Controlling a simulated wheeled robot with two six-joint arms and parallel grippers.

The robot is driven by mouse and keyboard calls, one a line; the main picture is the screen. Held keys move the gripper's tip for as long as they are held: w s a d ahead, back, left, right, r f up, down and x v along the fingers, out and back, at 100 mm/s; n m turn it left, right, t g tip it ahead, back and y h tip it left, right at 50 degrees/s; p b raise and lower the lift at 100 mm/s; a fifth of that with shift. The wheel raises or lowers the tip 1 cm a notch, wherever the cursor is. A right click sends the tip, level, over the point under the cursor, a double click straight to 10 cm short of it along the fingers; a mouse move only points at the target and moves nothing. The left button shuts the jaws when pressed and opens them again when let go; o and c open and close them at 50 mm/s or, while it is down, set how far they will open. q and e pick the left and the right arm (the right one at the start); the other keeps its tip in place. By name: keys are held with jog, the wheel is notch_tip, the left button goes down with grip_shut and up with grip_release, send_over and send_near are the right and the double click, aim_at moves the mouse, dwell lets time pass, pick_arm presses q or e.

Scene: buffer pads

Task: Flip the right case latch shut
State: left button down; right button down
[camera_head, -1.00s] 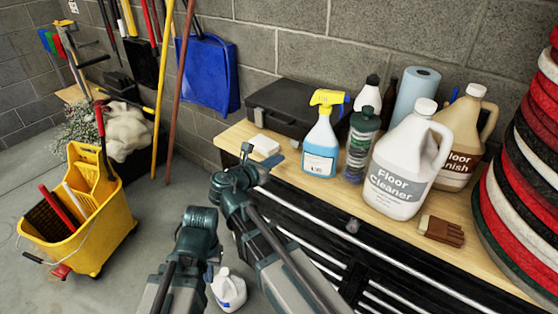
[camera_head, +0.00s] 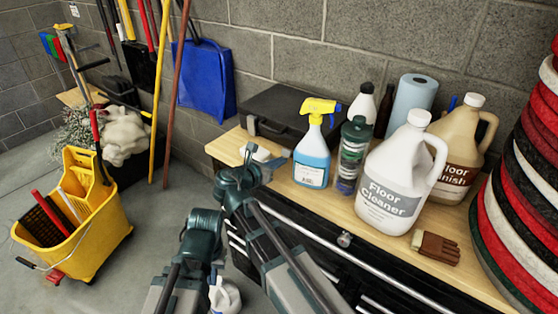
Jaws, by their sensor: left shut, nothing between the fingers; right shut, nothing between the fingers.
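The black case (camera_head: 290,112) lies closed-looking on the wooden bench top against the wall. A small latch-like part (camera_head: 251,123) shows on its front left; its right front side is hidden behind the spray bottle, so I cannot see the right latch or its state. My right gripper (camera_head: 268,161) is shut and empty over the bench's left front edge, in front of the case and apart from it. My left gripper (camera_head: 213,272) is low, left of the bench and in front of a white jug; it is shut, mostly hidden by its own arm.
The blue spray bottle (camera_head: 312,160), green bottle (camera_head: 351,158), floor cleaner jug (camera_head: 390,185) and floor finish jug (camera_head: 458,150) crowd the bench right of the case. A yellow mop bucket (camera_head: 85,235) stands on the floor.

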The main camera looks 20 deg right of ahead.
jog(key=shift+w+d+r+g+y+p, duration=0.15)
jog(key=shift+r+g+y+p, duration=0.4)
jog(key=shift+p, duration=0.9)
jog(key=r+y+p, duration=0.1)
jog(key=p, duration=0.2)
jog(key=r+g+p, duration=0.1)
jog(key=p, duration=0.2)
jog(key=w+d+r+g+y+p, duration=0.1)
jog(key=r+p, duration=0.1)
jog(key=p, duration=0.1)
jog(key=shift+y+p, duration=0.35)
jog(key=shift+p, duration=0.05)
jog(key=g+y+p, duration=0.1)
jog(key=p, duration=0.1)
jog(key=w+d+r+y+p, duration=0.1)
jog(key=p, duration=0.1)
jog(key=d+g+y+p, duration=0.1)
jog(key=p, duration=0.1)
jog(key=shift+w+r+g+y+p, duration=0.25)
jog(key=shift+w+g+y+p, duration=0.05)
jog(key=shift+g+p, duration=0.05)
jog(key=shift+w+d+r+g+y+p, duration=0.1)
jog(key=shift+w+d+g+y+p, duration=0.1)
jog(key=shift+d+g+y+p, duration=0.3)
jog(key=shift+s+a+f, duration=0.1)
jog(key=shift+a+f, duration=0.05)
jog(key=shift+f, duration=0.05)
jog(key=shift+r+p, duration=0.75)
jog(key=shift+r, duration=0.1)
